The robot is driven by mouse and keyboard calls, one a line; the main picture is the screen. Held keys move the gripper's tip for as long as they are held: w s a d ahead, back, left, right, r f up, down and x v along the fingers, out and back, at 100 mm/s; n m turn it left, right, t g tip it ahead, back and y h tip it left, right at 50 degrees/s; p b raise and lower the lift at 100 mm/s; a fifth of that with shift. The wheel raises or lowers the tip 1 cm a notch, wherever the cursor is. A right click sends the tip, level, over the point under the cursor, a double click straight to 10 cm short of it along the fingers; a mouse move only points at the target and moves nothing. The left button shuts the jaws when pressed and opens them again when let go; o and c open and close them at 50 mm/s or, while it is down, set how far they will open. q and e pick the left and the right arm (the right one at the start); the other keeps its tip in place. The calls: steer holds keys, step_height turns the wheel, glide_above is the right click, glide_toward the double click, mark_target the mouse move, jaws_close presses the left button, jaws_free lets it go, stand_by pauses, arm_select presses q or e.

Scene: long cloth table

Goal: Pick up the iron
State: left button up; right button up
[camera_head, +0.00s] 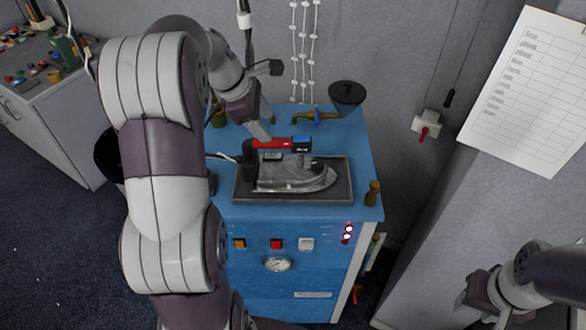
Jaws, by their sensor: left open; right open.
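The iron (297,177) has a grey metal body with a black and red handle. It rests on a dark rectangular pad (343,195) on top of a blue cabinet (360,150), its tip pointing right. My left gripper (262,136) is open and reaches down from above at the red part of the handle. I cannot tell whether its fingers touch the handle. My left arm covers the left side of the cabinet. My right gripper (470,300) is open at the lower right, away from the iron, and partly cut off by the frame.
A black funnel-shaped part (346,94) and brass fittings stand at the back of the cabinet top. A small brown knob (373,192) stands at its front right corner. A grey workbench (50,120) is at the left. A paper sheet (530,90) hangs on the right wall.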

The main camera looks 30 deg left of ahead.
mark_target(286, 147)
arm_select(q)
steer(key=shift+s+p+x, duration=0.2)
steer(key=shift+p+x, duration=0.25)
steer(key=shift+x, duration=0.55)
steer(key=x, duration=0.2)
steer(key=w+p+x, duration=0.1)
steer(key=x, duration=0.2)
steer(key=shift+w+d+r, duration=0.1)
steer(key=shift+d+r, duration=0.05)
steer(key=shift+r, duration=0.05)
steer(key=p+x, duration=0.1)
steer(key=x, duration=0.2)
steer(key=shift+s+f+p, duration=0.25)
steer(key=shift+f+p, duration=0.15)
steer(key=shift+f, duration=0.4)
steer(key=shift+w+d+f, duration=0.15)
steer(key=shift+w, duration=0.15)
steer(key=c, duration=0.3)
jaws_close()
steer(key=shift+w, duration=0.1)
arm_select(e)
steer(key=shift+w+r, duration=0.15)
steer(key=shift+r, duration=0.45)
steer(key=shift+w+r, duration=0.15)
steer(key=shift+r, duration=0.4)
